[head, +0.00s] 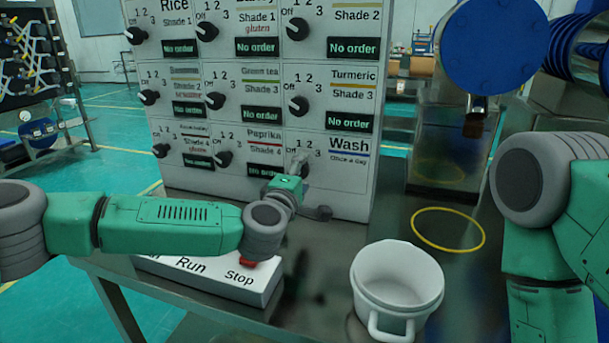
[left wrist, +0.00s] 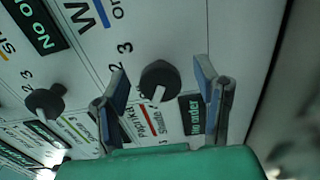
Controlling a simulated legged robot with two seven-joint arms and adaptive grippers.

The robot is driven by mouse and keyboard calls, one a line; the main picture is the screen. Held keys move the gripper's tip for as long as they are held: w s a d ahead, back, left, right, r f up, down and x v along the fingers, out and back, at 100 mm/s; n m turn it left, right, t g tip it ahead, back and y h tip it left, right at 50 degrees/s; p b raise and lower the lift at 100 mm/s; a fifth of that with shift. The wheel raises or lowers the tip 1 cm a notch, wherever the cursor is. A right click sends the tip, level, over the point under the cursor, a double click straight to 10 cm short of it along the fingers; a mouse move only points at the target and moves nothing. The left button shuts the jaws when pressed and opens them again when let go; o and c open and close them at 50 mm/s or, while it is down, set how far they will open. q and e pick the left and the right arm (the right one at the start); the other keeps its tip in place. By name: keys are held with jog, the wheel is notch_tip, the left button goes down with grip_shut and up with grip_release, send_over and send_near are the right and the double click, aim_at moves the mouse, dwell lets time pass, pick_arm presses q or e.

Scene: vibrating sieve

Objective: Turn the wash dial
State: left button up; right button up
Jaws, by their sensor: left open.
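The Wash panel (head: 349,158) is at the lower right of the white dial cabinet in the head view. My left gripper (head: 299,168) is in front of its dial and mostly hides it there. In the left wrist view, the dark round wash dial (left wrist: 160,82) sits between the two fingers of my open left gripper (left wrist: 160,100), with a visible gap on each side. The white mark on the dial points down in that view. Whether a fingertip touches the panel cannot be told. My right arm shows at the right edge, but its gripper is out of view.
Other dials, such as the Turmeric dial (head: 298,105), are close by. A Run/Stop box (head: 217,278) lies below my left arm. A white pot (head: 397,281) and a yellow ring (head: 447,246) are on the dark table, with some bare tabletop between them and the cabinet.

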pick_arm(q)
jog(key=shift+w+a, duration=0.1)
jog(key=shift+w, duration=0.35)
jog(key=shift+w+a, duration=0.3)
jog(key=shift+a, duration=0.15)
jog(key=shift+d, duration=0.2)
jog(key=shift+c, duration=0.8)
jog(key=shift+d, duration=0.3)
jog(key=c, duration=1)
jog(key=shift+c, duration=0.2)
pick_arm(e)
jog(key=shift+a, duration=0.25)
